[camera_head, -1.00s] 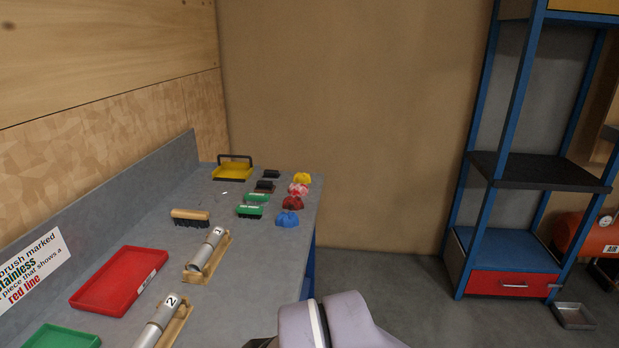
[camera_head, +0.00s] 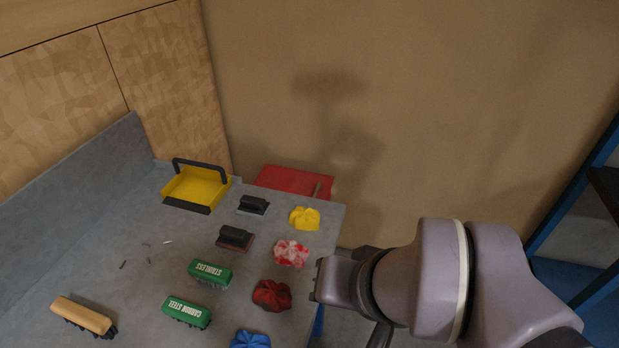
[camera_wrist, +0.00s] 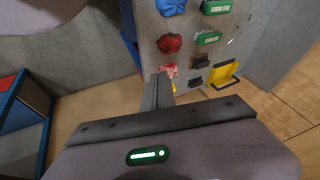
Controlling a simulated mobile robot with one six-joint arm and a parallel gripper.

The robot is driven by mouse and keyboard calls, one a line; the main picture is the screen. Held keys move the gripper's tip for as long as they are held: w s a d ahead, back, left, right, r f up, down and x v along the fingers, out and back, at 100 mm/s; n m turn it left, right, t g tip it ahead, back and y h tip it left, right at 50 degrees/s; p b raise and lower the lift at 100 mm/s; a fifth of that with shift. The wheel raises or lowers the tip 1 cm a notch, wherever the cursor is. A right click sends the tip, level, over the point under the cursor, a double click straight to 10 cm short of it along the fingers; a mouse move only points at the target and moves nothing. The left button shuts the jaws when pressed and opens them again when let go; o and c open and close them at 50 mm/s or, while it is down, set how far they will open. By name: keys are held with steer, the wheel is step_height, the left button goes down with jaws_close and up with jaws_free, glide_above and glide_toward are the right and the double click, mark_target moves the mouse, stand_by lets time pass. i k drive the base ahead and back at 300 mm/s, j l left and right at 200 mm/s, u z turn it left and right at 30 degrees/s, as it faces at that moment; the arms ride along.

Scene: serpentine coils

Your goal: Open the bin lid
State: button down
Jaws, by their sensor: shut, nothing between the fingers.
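A flat red lid-like panel (camera_head: 292,181) with a small grey bar on its right side shows in the head view, behind the far end of the bench and against the wall. It looks like the bin's lid and lies closed and flat; the bin's body is hidden by the bench. I cannot make it out in the wrist view. My gripper (camera_wrist: 158,92) is shut and empty, its fingers together in the wrist view near the bench's edge. In the head view my arm is right of the bench, nearer than the red lid; the fingertips are not clear there.
The grey bench (camera_head: 130,280) holds a yellow tray (camera_head: 197,188), a yellow rag (camera_head: 304,218), a red-white rag (camera_head: 291,253), a dark red rag (camera_head: 272,295), a blue rag (camera_head: 250,340) and several brushes. A blue shelf (camera_head: 575,255) stands at the right. Bare wall lies between.

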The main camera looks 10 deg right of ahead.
mark_target(304, 183)
steer(key=i+l+u, duration=0.7)
steer(key=l, duration=0.15)
steer(key=i+l+u, duration=0.2)
steer(key=l, duration=0.15)
steer(key=i+l+u, duration=0.1)
steer(key=l+u, duration=0.15)
steer(key=i+l+u, duration=0.2)
steer(key=l, duration=0.3)
steer(key=k, duration=0.1)
